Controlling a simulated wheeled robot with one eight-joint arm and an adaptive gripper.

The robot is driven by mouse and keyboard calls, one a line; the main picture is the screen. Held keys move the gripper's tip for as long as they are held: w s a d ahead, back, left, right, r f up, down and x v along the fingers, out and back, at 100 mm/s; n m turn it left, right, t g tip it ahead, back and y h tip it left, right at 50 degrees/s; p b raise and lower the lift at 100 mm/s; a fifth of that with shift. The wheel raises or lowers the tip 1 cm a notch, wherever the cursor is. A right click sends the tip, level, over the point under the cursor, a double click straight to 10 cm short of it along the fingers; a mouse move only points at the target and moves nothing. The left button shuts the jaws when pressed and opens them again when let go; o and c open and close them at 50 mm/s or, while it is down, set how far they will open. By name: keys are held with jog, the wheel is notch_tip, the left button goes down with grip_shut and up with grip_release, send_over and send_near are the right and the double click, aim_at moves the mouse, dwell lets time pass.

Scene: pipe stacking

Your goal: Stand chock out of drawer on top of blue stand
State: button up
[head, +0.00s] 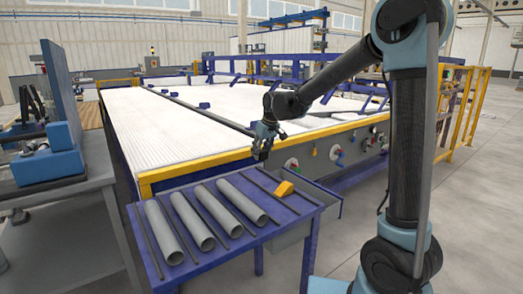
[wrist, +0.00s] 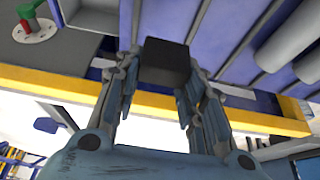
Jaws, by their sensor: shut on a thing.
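My gripper (head: 262,148) hangs over the back edge of the blue stand (head: 187,262). In the wrist view my gripper (wrist: 155,85) is shut on a dark block (wrist: 165,60), which I take to be the chock; the block shows only as a small dark shape in the head view. It appears held above the stand's surface, apart from it. A yellow wedge (head: 285,188) lies on the stand's right part. A grey drawer (head: 290,238) is at the stand's right side; its inside is mostly hidden.
Several grey pipes (head: 163,234) and thin dark rods lie across the stand. A long white-topped machine bed (head: 180,125) with a yellow front rail (head: 190,167) stands behind it. A grey workbench (head: 50,200) is at left. Open floor lies at right.

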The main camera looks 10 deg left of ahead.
jog(key=shift+f, duration=4.45)
jog(key=o, duration=1.2)
jog(key=shift+c, duration=0.2)
jog(key=shift+r, duration=0.1)
